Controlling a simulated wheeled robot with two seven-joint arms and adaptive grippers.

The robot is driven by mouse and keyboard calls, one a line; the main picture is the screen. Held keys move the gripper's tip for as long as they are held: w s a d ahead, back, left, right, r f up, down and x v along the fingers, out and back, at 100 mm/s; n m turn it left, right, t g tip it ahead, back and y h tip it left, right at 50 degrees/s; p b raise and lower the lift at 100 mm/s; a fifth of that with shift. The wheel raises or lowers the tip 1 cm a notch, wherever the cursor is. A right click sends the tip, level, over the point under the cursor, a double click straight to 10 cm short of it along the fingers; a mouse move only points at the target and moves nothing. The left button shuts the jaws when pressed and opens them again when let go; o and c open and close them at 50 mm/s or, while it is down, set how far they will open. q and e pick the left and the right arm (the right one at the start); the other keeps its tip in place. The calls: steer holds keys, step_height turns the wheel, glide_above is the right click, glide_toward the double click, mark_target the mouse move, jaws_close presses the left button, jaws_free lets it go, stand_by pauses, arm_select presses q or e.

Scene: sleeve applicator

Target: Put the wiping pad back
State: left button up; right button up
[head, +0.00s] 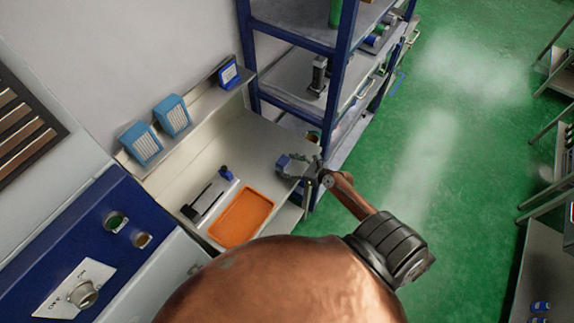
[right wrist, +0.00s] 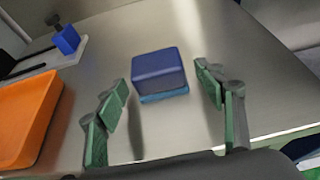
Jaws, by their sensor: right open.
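The wiping pad is most likely the blue block with a lighter blue underside (right wrist: 159,70), resting on the grey metal bench (right wrist: 215,45). My right gripper (right wrist: 163,88) is open, its green-padded fingers apart on either side of the near part of the block, with visible gaps and nothing held. In the head view the right gripper (head: 292,167) is low over the bench's right end and mostly hides the block. My left gripper is not in view.
An orange tray (head: 241,217) lies left of my right gripper, beside a flat fixture with a black bar and blue knob (head: 210,199). Blue boxes (head: 172,115) stand on the ledge behind. A blue-framed shelf rack (head: 300,72) rises close behind the bench's right end.

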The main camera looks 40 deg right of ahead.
steer(key=b+v, duration=0.1)
steer(key=v, duration=1.1)
steer(key=s+d+f+n+g+h, duration=0.15)
steer(key=s+f+n, duration=0.25)
steer(key=f, duration=0.6)
steer(key=s+d+f+n+g+h, duration=0.15)
steer(key=s+f+n, duration=0.25)
steer(key=f, duration=0.6)
steer(key=s+d+f+n+g+h, duration=0.1)
steer(key=s+f+n+g, duration=0.3)
steer(key=f, duration=0.6)
steer(key=s+a+f+n+g, duration=0.2)
steer(key=s+a+f+n, duration=0.6)
steer(key=s+n, duration=0.3)
steer(key=s+a+f+n+g, duration=0.2)
steer(key=s+a+f+n, duration=0.7)
steer(key=s+f+n, duration=0.2)
steer(key=shift+s+f+g, duration=0.15)
steer(key=shift+s+g, duration=0.1)
steer(key=shift+g, duration=0.15)
